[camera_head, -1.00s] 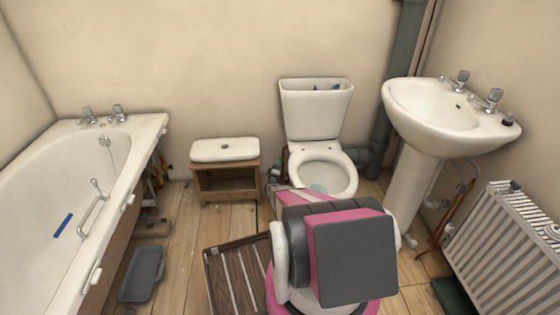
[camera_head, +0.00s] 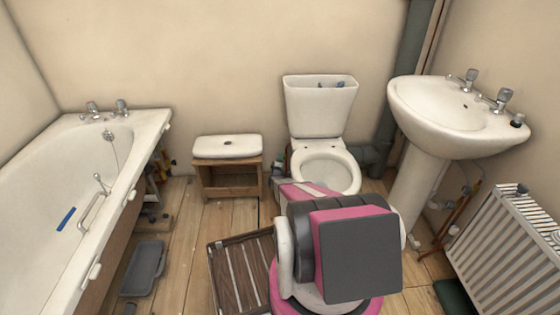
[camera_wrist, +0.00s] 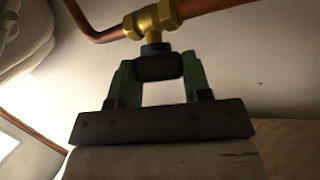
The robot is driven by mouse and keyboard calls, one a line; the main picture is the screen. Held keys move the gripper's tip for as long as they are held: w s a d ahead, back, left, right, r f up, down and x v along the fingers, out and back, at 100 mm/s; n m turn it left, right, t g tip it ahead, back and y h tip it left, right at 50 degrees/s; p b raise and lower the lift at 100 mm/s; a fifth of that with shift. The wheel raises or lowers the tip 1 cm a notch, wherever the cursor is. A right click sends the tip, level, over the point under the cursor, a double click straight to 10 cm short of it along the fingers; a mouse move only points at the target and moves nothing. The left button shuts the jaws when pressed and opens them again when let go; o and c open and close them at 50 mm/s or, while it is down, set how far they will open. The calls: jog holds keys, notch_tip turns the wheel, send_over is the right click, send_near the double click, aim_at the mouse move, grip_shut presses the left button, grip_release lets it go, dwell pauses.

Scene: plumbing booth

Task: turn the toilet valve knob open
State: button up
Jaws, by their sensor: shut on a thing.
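The toilet valve is a brass body (camera_wrist: 152,20) on a copper pipe, in the upper middle of the wrist view. Its dark knob (camera_wrist: 159,67) sits just below the brass stem. My gripper (camera_wrist: 158,70) is shut on the knob, with one green finger on each side of it. In the head view my pink and grey arm reaches toward the toilet (camera_head: 325,165) and hides the valve and the gripper. The toilet's cistern is open at the top, with its lid on the wooden stool.
The copper pipe (camera_wrist: 215,5) runs along the pale wall. The stool (camera_head: 229,178) stands left of the toilet, the bathtub (camera_head: 60,190) at far left. The sink (camera_head: 450,120) and radiator (camera_head: 510,235) are on the right. A slatted wooden mat (camera_head: 240,270) lies beside my arm.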

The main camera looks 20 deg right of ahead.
jog(key=n+g+y, duration=0.2)
jog(key=n, duration=0.1)
dwell(0.4)
jog(key=o, duration=0.9)
jog(key=v, duration=1)
jog(key=shift+s+a+r, duration=0.1)
jog(key=shift+s+a, duration=0.05)
jog(key=shift+s, duration=0.2)
